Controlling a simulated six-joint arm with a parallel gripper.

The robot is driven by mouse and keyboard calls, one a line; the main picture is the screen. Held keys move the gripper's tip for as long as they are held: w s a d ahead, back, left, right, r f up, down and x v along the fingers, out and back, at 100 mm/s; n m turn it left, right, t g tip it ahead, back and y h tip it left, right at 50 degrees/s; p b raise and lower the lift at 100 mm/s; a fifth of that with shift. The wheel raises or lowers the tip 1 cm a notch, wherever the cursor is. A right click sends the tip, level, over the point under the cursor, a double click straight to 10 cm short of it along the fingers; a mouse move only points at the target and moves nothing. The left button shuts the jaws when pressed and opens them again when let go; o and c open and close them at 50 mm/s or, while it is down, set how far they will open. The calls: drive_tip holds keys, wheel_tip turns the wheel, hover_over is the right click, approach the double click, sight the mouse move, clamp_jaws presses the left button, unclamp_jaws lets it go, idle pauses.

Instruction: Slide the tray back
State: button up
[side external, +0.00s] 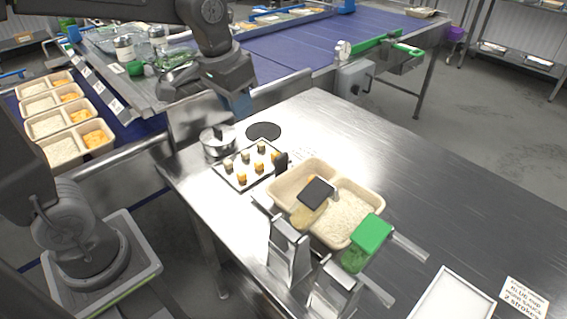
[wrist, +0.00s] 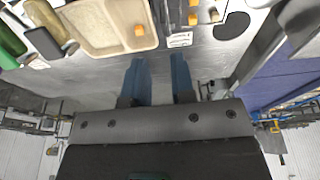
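A beige two-compartment tray (side external: 376,194) sits on the steel table in the side view. White rice lies in its right compartment; a black-topped tool (side external: 316,191) partly hides the left one. Part of the tray shows at the top of the wrist view (wrist: 82,42), with a small orange piece in it. A smaller flat tray (side external: 240,187) with several yellow and brown pieces lies behind and left of it. My gripper (side external: 239,104) is above the table's far left part, apart from both trays. Its blue fingers (wrist: 160,72) are spread with nothing between them.
Metal holders (side external: 287,250) and a green-topped tool (side external: 371,232) stand along the tray's front side. A metal pot (side external: 217,143) and black disc (side external: 263,131) are near my gripper. A white-bordered panel (side external: 455,296) lies front right. Filled trays (side external: 85,152) line the left conveyor.

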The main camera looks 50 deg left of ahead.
sight(281, 155)
drive_tip(key=w+f+g, duration=0.3)
drive_tip(key=w+f, duration=0.3)
drive_tip(key=w, duration=0.5)
wheel_tip(281, 155, down, 14)
drive_tip(key=shift+s+d+f, duration=0.1)
drive_tip(key=shift+s, duration=0.05)
clamp_jaws()
